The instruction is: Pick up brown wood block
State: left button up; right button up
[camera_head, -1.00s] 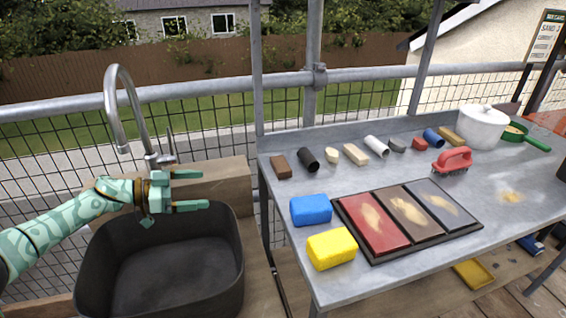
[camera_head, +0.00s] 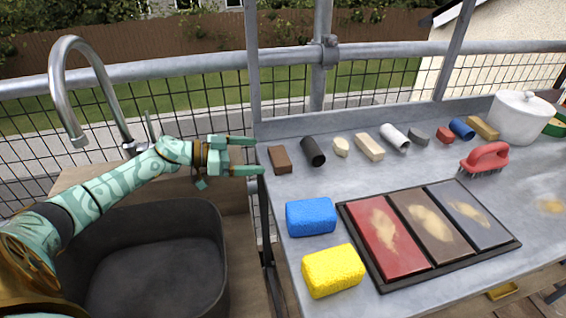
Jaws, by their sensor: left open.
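The brown wood block (camera_head: 280,160) lies at the back left corner of the grey metal table (camera_head: 315,187), left of a black cylinder (camera_head: 313,152). My left gripper (camera_head: 258,156) is open and empty, with its fingers pointing right. Its fingertips are just left of the brown block in the picture, at about the table's left edge. I cannot tell whether they touch it. My right gripper is not in view.
A row of small blocks and cylinders runs right along the table's back, with a white pot (camera_head: 520,117). A blue sponge (camera_head: 311,216), a yellow sponge (camera_head: 333,270) and a tile tray (camera_head: 512,246) lie in front. A dark sink (camera_head: 150,262) and faucet (camera_head: 75,90) stand left.

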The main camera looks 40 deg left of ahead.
aim_at(271, 157)
pick_arm(q)
jog(key=shift+x, duration=0.9)
jog(key=shift+w+d+f, duration=0.1)
jog(key=shift+w+d, duration=0.1)
jog(key=shift+d, duration=0.1)
jog(key=b+x, duration=0.1)
jog(key=x, duration=0.1)
jog(key=b+x, duration=0.2)
jog(key=x, duration=0.1)
jog(key=shift+s+d+f, duration=0.1)
jog(key=shift+d+f, duration=0.15)
jog(key=shift+d, duration=0.1)
jog(key=shift+r, duration=0.2)
jog(key=c, duration=0.9)
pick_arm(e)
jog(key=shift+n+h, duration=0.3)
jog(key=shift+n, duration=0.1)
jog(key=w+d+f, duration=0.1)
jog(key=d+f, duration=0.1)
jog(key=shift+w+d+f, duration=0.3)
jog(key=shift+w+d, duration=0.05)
